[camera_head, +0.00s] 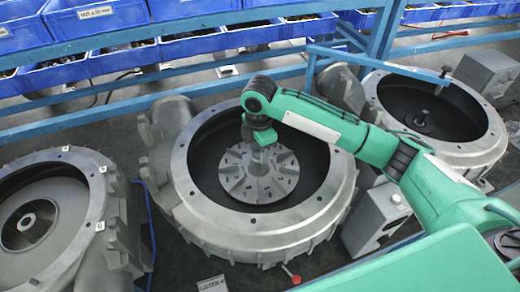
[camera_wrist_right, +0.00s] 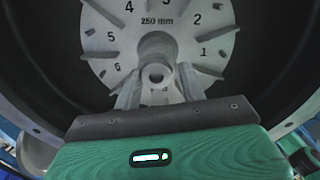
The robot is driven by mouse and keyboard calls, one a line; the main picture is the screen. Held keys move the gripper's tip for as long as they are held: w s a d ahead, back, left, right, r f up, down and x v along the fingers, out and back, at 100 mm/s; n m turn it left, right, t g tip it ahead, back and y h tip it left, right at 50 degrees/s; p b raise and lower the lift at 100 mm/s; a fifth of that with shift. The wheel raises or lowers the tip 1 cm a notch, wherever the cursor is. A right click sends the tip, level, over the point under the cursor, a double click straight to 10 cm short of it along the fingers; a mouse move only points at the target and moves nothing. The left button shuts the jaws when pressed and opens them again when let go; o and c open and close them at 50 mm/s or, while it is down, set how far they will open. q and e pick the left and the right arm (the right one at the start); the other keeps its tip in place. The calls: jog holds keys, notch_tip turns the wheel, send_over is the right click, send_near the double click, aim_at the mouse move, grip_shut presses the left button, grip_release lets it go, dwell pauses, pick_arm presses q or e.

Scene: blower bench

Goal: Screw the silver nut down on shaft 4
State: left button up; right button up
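The middle blower housing (camera_head: 325,215) holds a grey slotted disc (camera_head: 280,182) with a raised hub at its centre. A label that seems to end in 4 (camera_head: 213,284) lies in front of it. My right gripper (camera_head: 262,150) points down over the hub. In the right wrist view, its two fingers (camera_wrist_right: 157,92) flank a round silver nut (camera_wrist_right: 156,75) with a hole and appear shut on it. The nut is in line with the disc's hub (camera_wrist_right: 157,48). Whether it touches the shaft is hidden. My left gripper is not in view.
Another open blower housing (camera_head: 98,240) with an impeller stands at left. A third housing (camera_head: 475,150) with an upright shaft stands at right. Blue bins (camera_head: 185,45) line the back rack. A grey box (camera_head: 375,222) stands close right of the middle housing.

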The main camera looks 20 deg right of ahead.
jog(key=n, duration=0.7)
jog(key=shift+f, duration=0.15)
jog(key=n, duration=0.5)
jog(key=shift+w+n, duration=0.1)
jog(key=shift+n, duration=0.3)
jog(key=shift+o, duration=0.2)
grip_shut()
jog(key=m, duration=0.6)
jog(key=shift+f+m, duration=0.1)
jog(key=shift+m, duration=0.2)
jog(key=m, duration=0.5)
jog(key=shift+m, duration=0.3)
jog(key=m, duration=0.7)
jog(key=shift+f, duration=0.1)
jog(key=m, duration=0.6)
